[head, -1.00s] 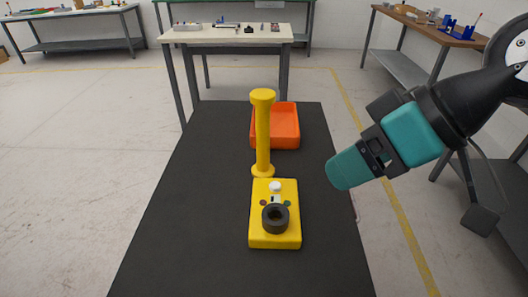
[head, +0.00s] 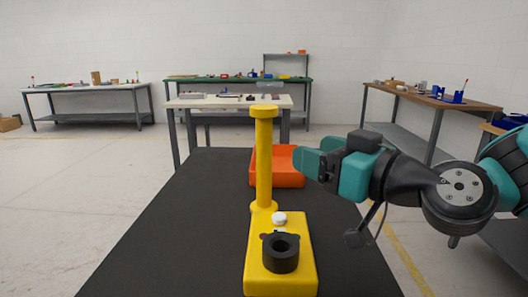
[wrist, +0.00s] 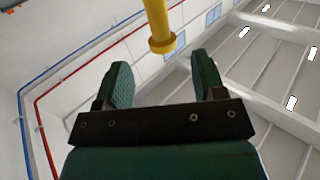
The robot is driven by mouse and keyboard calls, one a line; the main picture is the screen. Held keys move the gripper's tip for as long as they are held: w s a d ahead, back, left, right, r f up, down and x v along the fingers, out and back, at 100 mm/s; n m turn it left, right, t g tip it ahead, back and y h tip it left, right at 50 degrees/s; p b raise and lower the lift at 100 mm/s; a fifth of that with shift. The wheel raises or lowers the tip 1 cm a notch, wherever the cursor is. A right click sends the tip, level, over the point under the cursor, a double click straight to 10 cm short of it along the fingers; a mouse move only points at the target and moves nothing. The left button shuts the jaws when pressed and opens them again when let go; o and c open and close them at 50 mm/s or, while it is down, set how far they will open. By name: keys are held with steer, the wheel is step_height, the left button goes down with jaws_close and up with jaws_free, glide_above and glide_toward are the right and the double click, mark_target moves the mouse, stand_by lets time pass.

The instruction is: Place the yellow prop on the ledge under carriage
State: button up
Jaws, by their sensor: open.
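A yellow post (head: 264,160) with a wide round cap stands upright at the back end of a yellow block (head: 281,262). The block carries a white knob (head: 279,218) and a black ring (head: 281,253). I cannot tell whether the post is the prop, and I make out no separate ledge or carriage. My gripper (head: 308,161) is right of the post, pointing left, apart from it. In the wrist view its fingers (wrist: 158,80) are open and empty, and the yellow post (wrist: 160,22) shows beyond the gap between them, its flanged end visible.
An orange tray (head: 277,180) lies on the black table (head: 190,220) behind the post, partly hidden by it. The left side of the table is clear. A white table (head: 230,103) and other benches with small items stand further back.

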mark_target(258, 132)
steer(key=p+x, duration=0.5)
steer(key=x, duration=0.4)
steer(key=shift+w+a, duration=0.1)
steer(key=shift+a, duration=0.1)
steer(key=p+x, duration=0.4)
steer(key=x, duration=0.1)
steer(key=shift+w+d+r, duration=0.1)
steer(key=shift+d, duration=0.05)
steer(key=shift+w, duration=0.15)
jaws_close()
